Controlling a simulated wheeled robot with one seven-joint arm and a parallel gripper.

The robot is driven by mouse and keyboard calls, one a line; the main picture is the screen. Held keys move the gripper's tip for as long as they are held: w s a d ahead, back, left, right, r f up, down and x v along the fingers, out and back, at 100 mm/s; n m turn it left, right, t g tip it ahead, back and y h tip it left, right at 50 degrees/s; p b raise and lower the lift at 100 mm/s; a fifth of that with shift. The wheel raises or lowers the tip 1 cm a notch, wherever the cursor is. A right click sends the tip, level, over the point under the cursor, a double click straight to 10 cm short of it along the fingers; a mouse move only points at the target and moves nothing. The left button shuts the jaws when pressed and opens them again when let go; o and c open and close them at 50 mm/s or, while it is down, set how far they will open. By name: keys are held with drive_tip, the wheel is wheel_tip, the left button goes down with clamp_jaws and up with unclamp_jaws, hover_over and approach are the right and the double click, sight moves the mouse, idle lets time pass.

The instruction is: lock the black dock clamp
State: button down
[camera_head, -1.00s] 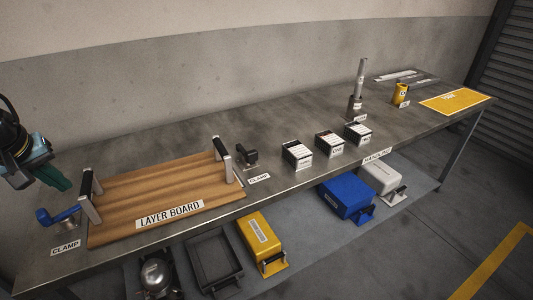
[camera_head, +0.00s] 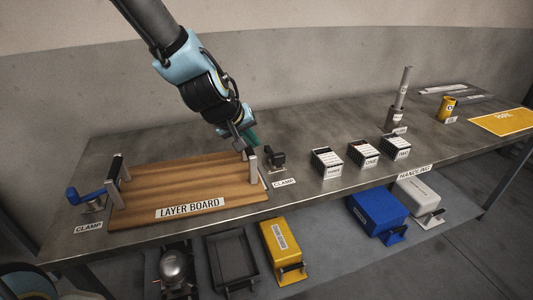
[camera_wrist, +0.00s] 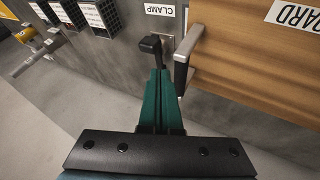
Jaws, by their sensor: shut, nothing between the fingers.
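The black dock clamp (camera_head: 276,160) stands on the bench just right of the layer board's right handle, behind a CLAMP label. It also shows in the wrist view (camera_wrist: 151,44), with its lever end just beyond my fingertips. My gripper (camera_head: 251,137) is above and left of the clamp in the head view. In the wrist view its green fingers (camera_wrist: 160,78) are shut together and empty, pointing at the clamp. I cannot tell whether they touch it. A blue clamp (camera_head: 88,196) stands at the board's left end.
The wooden layer board (camera_head: 195,180) has two upright handles; the right handle (camera_head: 253,160) is close beside my fingers. Several small dark boxes (camera_head: 327,163) stand to the right of the black clamp. The bench between the clamp and boxes is clear.

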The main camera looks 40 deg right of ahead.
drive_tip(key=shift+d+f, duration=0.1)
drive_tip(key=p+x, duration=0.2)
drive_tip(key=x, duration=0.7)
drive_tip(key=shift+w+d+f+p, duration=0.15)
drive_tip(key=shift+f+p, duration=0.15)
drive_tip(key=shift+p, duration=0.05)
drive_tip(key=shift+w, duration=0.1)
